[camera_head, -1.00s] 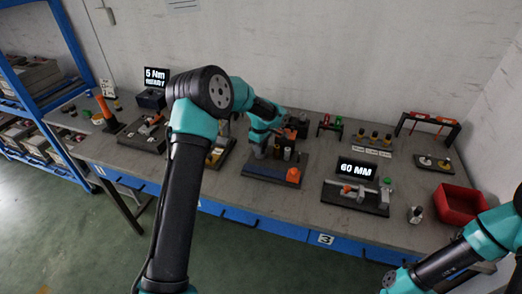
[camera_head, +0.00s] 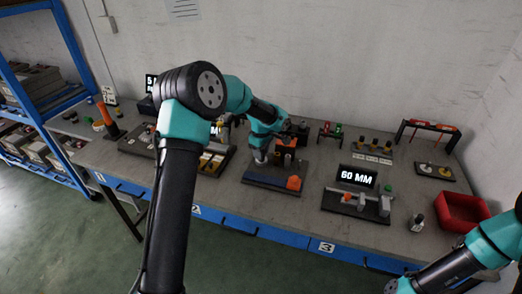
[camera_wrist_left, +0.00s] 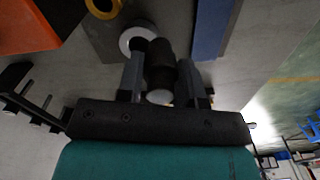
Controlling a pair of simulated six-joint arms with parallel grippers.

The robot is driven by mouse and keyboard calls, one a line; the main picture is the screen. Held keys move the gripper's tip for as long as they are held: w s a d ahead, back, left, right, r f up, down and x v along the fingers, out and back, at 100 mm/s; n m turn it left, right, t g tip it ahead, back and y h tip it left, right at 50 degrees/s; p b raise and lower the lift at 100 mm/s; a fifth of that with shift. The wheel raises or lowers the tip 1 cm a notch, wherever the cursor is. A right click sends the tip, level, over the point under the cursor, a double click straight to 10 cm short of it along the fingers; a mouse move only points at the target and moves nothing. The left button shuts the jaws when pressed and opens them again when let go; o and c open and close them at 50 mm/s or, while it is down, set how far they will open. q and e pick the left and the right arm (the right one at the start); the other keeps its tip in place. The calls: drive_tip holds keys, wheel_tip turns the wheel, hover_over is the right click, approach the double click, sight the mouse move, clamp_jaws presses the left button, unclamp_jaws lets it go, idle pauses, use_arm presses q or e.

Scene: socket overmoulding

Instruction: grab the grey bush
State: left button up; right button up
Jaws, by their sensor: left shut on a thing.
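The grey bush (camera_wrist_left: 160,66) shows in the left wrist view as a dark grey cylinder with a paler near end. My left gripper (camera_wrist_left: 161,82) is shut on it, one finger on each side. In the head view my left gripper (camera_head: 262,148) is low over the dark board (camera_head: 270,186) in the middle of the bench. The bush shows there only as a small grey shape under the jaws, partly hidden. Whether it touches the board I cannot tell.
An orange piece (camera_head: 293,183) stands on the board's right part. A fixture with a "60 MM" display (camera_head: 357,177) is farther right, then a red bin (camera_head: 462,210). A pale ring (camera_wrist_left: 138,38) lies near the left finger.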

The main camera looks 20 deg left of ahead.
use_arm(q)
drive_tip(key=s+d+r, duration=0.1)
drive_tip(key=s+d, duration=0.4)
drive_tip(key=s, duration=0.7)
drive_tip(key=shift+d, duration=0.3)
drive_tip(key=shift+r, duration=0.1)
